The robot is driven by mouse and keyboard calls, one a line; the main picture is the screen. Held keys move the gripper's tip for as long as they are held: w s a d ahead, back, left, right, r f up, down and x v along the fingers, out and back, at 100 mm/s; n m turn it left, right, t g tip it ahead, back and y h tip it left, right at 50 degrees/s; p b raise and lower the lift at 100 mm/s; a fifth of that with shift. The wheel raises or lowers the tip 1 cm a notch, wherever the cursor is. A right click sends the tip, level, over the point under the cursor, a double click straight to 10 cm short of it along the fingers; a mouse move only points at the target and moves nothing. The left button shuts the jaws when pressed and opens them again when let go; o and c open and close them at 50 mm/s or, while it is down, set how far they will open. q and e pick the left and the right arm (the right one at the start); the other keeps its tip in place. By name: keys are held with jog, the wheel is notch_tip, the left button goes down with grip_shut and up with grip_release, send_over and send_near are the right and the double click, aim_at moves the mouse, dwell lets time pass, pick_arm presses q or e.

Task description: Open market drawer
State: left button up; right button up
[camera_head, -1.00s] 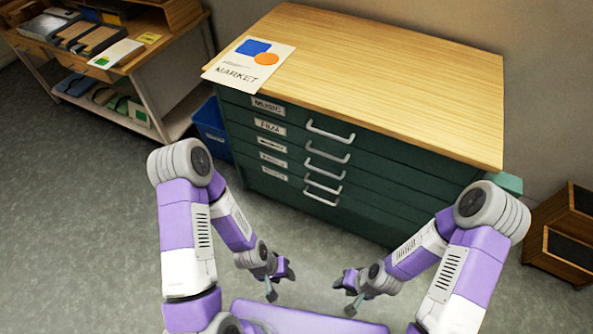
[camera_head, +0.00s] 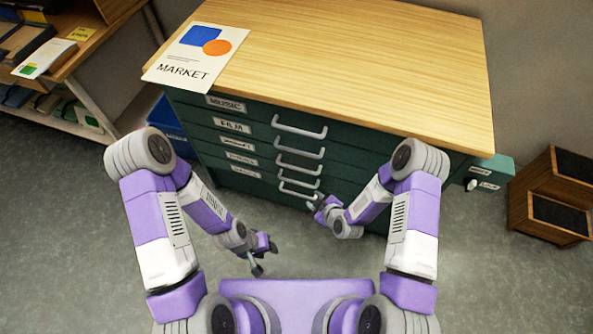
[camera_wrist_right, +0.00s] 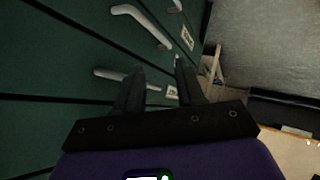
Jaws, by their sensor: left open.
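A dark green flat-file cabinet (camera_head: 350,165) has a stack of shut drawers with pale bar handles and white labels. The top labels read MUSIC (camera_head: 226,104) and FILM (camera_head: 233,125). The third label (camera_head: 238,144) is too blurred to read surely. My right gripper (camera_head: 318,204) is in front of the lower handles, near the lowest handle (camera_head: 299,191). In the right wrist view its fingers (camera_wrist_right: 158,68) are apart, with a handle (camera_wrist_right: 107,74) passing close by the tips; contact cannot be told. My left gripper (camera_head: 264,258) is open and empty above the floor.
A MARKET poster (camera_head: 195,55) lies on the cabinet's wooden top (camera_head: 380,70). A blue bin (camera_head: 166,125) stands at its left. A shelf table (camera_head: 80,50) is at far left; a wooden rack (camera_head: 550,190) is at right. Floor in front is clear.

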aim_at(296, 167)
jog(key=w+a+n+t+y+b, duration=0.1)
jog(key=w+a+n+t, duration=0.1)
jog(key=w+n, duration=0.1)
jog(key=w+a+n+t+b, duration=0.1)
jog(key=w+a+n+b, duration=0.1)
jog(key=w, duration=0.3)
jog(key=w+a+n+t+y+b, duration=0.1)
jog(key=w+a+n+t, duration=0.1)
jog(key=w+n, duration=0.3)
jog(key=shift+a+t+y+b, duration=0.3)
jog(key=shift+a+b, duration=0.05)
jog(key=shift+a, duration=0.05)
jog(key=shift+r, duration=0.1)
grip_shut()
